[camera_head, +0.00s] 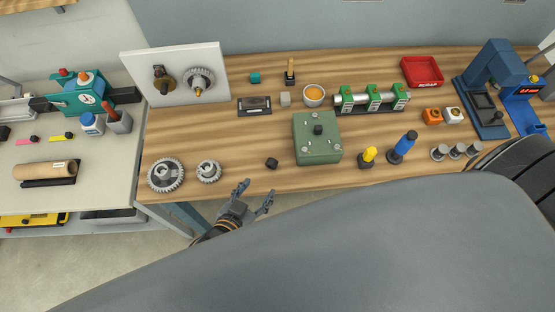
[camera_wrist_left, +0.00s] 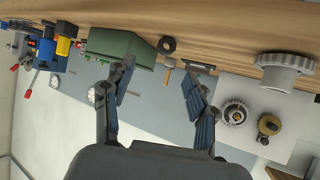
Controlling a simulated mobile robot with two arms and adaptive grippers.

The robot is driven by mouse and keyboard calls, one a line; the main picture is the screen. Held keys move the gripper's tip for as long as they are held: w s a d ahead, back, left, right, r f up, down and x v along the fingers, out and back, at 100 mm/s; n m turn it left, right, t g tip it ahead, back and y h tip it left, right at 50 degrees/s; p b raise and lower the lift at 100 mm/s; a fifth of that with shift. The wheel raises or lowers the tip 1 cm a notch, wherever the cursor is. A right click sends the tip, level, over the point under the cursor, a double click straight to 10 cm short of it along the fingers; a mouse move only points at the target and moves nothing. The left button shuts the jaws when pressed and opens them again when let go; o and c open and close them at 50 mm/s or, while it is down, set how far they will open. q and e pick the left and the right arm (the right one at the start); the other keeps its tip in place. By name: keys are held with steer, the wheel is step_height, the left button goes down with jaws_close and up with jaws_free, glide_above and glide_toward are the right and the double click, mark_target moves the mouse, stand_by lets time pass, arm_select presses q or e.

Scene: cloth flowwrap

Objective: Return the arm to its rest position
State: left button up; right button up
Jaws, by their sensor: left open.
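My left gripper (camera_head: 254,198) is open and empty in the head view, just off the front edge of the wooden workbench (camera_head: 225,150). It also shows in the left wrist view (camera_wrist_left: 160,88), its two fingers spread apart with nothing between them. My right gripper shows in neither view.
A green box (camera_head: 318,147) with a dark knob stands mid-bench. Yellow (camera_head: 369,157) and blue-handled (camera_head: 403,147) tools stand right of it. A white panel with gears (camera_head: 177,78) stands at the back left. A red tray (camera_head: 422,72) and a blue press (camera_head: 487,90) are at the right.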

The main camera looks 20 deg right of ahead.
arm_select(q)
steer(key=shift+s+a+r, duration=0.25)
steer(key=shift+a+r, duration=0.05)
steer(key=shift+a, duration=0.05)
stand_by(0.4)
steer(key=w+a+r+n+g+y, duration=0.1)
steer(key=a+n+y, duration=0.15)
steer(key=a, duration=0.45)
steer(key=a+r+n+y, duration=0.2)
steer(key=a+y, duration=0.1)
steer(key=a, duration=0.4)
steer(key=s+a+r+n+g+y, duration=0.25)
steer(key=s+a, duration=0.45)
steer(key=a, duration=0.5)
step_height(320, 180, down, 31)
steer(key=s+g+b, duration=0.2)
steer(key=b, duration=0.3)
steer(key=s+a+f+b, duration=0.1)
steer(key=s+f+b, duration=0.1)
steer(key=s+f, duration=0.6)
steer(key=s+a+f+g+y+b, duration=0.1)
steer(key=s+a+f+b, duration=0.1)
steer(key=s+f, duration=0.6)
step_height(320, 180, down, 5)
steer(key=shift+s+a+f+b, duration=0.1)
steer(key=shift+s+a+b, duration=0.05)
steer(key=shift+s+b, duration=0.2)
